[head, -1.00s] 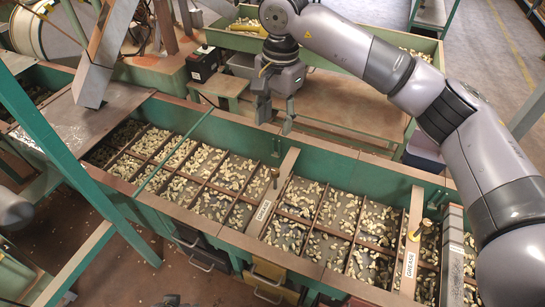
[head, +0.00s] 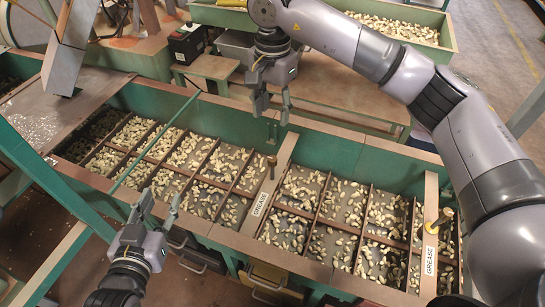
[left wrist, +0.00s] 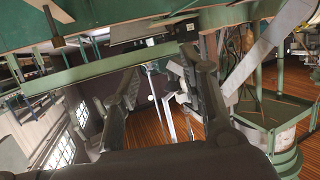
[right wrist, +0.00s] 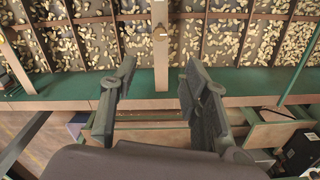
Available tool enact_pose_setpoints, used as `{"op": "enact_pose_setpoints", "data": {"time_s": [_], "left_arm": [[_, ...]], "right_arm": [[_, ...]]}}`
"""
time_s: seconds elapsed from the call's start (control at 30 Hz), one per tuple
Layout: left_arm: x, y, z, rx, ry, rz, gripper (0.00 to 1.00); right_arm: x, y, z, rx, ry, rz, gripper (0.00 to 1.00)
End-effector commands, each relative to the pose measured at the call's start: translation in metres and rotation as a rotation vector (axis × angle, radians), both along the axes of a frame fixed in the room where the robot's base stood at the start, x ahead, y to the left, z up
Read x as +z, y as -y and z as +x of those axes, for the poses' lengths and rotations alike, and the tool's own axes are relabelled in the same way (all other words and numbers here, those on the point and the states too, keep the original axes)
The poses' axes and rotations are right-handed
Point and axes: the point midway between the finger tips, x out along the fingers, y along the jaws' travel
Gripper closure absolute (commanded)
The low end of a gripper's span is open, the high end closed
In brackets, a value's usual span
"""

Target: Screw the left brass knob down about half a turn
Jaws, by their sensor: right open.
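The left brass knob (head: 272,161) stands upright on the left divider bar labelled GREASE (head: 268,190), which crosses the nut trough. In the right wrist view the knob (right wrist: 160,34) shows small on the bar, beyond the fingertips. My left gripper (head: 158,202) is open and empty, by the trough's near edge, left of the knob. The right brass knob (head: 437,222) stands on the other GREASE bar (head: 431,250) at the right, near my right arm.
The long green trough (head: 330,153) has several compartments of nuts and raised walls. A second nut hopper (head: 447,35) stands behind. A green rod (head: 153,143) crosses the trough's left part. Drawers (head: 272,277) sit below the near side.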

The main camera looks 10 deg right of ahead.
Motion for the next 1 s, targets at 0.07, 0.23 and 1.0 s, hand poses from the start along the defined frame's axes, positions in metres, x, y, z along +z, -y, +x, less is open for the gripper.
{"op": "enact_pose_setpoints", "data": {"time_s": [0.07,0.23,1.0], "left_arm": [[0.010,0.003,0.005,-0.004,0.067,-0.017,0.60],[0.043,0.010,0.012,-0.017,0.246,-0.062,0.60],[0.155,0.018,-0.018,-0.049,0.870,-0.231,0.60]], "right_arm": [[-0.017,0.000,-0.001,0.001,-0.004,-0.002,0.57],[-0.051,0.001,-0.001,0.000,-0.004,-0.002,0.57],[-0.158,0.000,0.000,0.000,0.000,0.000,0.57]]}}
